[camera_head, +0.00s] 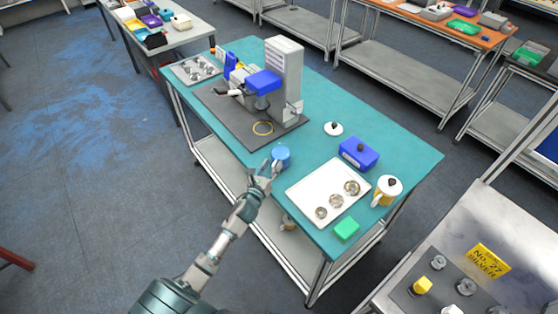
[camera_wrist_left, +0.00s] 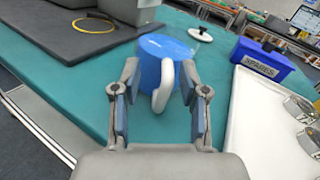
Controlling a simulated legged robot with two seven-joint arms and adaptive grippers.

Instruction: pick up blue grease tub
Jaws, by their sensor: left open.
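The blue grease tub (camera_head: 281,154) stands on the teal table near its front edge, left of the white tray. In the left wrist view the tub (camera_wrist_left: 154,52) is a blue cylinder with a pale curved handle facing me. My left gripper (camera_head: 269,168) is open just in front of the tub. In the wrist view its two fingers (camera_wrist_left: 159,100) stand on either side of the handle, with clear space between finger pads and handle. I cannot tell how deep the handle sits between them. My right gripper is not in view.
A white tray (camera_head: 307,189) with several metal parts lies to the right. A blue bin (camera_head: 358,153), a yellow-and-white mug (camera_head: 387,191) and a green block (camera_head: 346,229) are near it. A dark mat (camera_head: 227,118) with a yellow ring (camera_head: 263,128) and a machine (camera_head: 284,75) lies behind left.

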